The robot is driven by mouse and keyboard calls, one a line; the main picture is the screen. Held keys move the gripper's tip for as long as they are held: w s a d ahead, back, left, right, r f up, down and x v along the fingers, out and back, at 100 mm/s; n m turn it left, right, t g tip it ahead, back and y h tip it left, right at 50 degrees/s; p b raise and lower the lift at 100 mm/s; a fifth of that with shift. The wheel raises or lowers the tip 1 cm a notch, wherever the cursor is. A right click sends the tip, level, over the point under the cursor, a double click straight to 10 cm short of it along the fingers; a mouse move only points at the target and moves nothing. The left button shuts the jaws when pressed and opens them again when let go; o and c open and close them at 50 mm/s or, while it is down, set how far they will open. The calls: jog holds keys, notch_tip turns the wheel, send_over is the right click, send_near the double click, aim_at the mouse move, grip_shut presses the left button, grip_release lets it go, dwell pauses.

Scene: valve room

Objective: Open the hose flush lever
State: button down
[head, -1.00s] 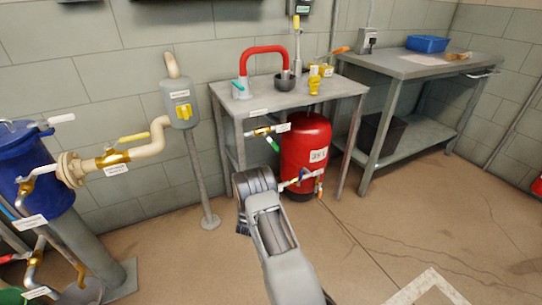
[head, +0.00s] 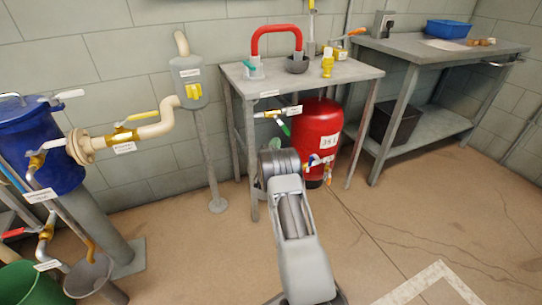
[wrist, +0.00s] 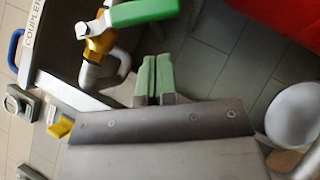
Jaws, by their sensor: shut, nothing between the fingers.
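The label naming the hose flush lever is not readable, so I cannot tell which lever it is. In the wrist view a green lever (wrist: 143,12) sits on a brass valve (wrist: 100,45) with a bent metal outlet, close by my gripper. The valve under the steel table (head: 270,114) in the head view, with a green part (head: 284,127) below it, may be the same one. My gripper (wrist: 157,60) has green fingers that are shut and empty, below the green lever in the picture and apart from it.
A red tank (head: 318,130) stands under the table's right side. To the left are a yellow-levered pipe valve (head: 142,117), a blue drum (head: 40,150) with valves, and a grey bucket (head: 92,275). A workbench (head: 440,50) stands at right. The floor at the lower right is clear.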

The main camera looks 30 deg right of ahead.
aim_at(282, 126)
jog(key=shift+s+d+r+b, duration=0.15)
jog(key=shift+d+r, duration=0.3)
jog(key=shift+d, duration=0.2)
jog(key=shift+s+d+r+b, duration=0.15)
jog(key=shift+d+r, duration=0.25)
jog(key=shift+d, duration=0.25)
jog(key=shift+a, duration=0.1)
jog(key=shift+w, duration=0.1)
